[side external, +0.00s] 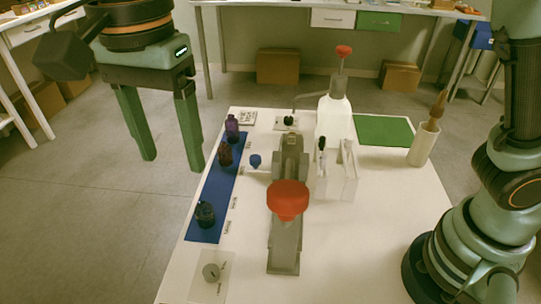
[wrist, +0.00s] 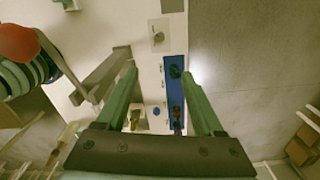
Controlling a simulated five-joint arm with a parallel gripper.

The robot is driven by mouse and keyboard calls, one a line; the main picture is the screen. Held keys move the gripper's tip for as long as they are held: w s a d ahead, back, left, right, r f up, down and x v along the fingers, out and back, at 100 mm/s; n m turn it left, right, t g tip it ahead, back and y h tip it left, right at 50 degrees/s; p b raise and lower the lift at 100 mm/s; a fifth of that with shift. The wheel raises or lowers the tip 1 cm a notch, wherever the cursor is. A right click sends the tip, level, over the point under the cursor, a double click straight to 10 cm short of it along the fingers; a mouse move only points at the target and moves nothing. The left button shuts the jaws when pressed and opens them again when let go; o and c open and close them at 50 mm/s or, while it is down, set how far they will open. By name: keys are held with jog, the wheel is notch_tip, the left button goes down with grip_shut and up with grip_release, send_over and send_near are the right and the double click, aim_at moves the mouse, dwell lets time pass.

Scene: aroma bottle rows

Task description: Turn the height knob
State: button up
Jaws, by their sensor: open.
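Several knob-like parts show in the side view, and I cannot tell which is the height knob. A large red knob (side external: 287,198) tops the near end of a grey stand (side external: 284,262). A small blue knob (side external: 255,160) sits left of the stand. A round grey dial (side external: 210,272) lies on a pale plate at the table's front left. My gripper (side external: 171,163) is open and empty, left of the table and apart from these parts. In the wrist view my gripper (wrist: 160,73) has its fingers wide apart, with the blue mat between them.
Dark bottles (side external: 205,214) stand on a blue mat (side external: 204,233) along the table's left edge. A white bottle (side external: 335,115), a clear holder (side external: 348,184), a green mat (side external: 384,131) and a white cup (side external: 423,147) are further right. The front right tabletop is clear.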

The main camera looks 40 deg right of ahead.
aim_at(210, 271)
notch_tip(210, 271, down, 29)
jog(key=shift+d+r, duration=0.1)
jog(key=shift+d, duration=0.05)
dwell(0.4)
grip_shut()
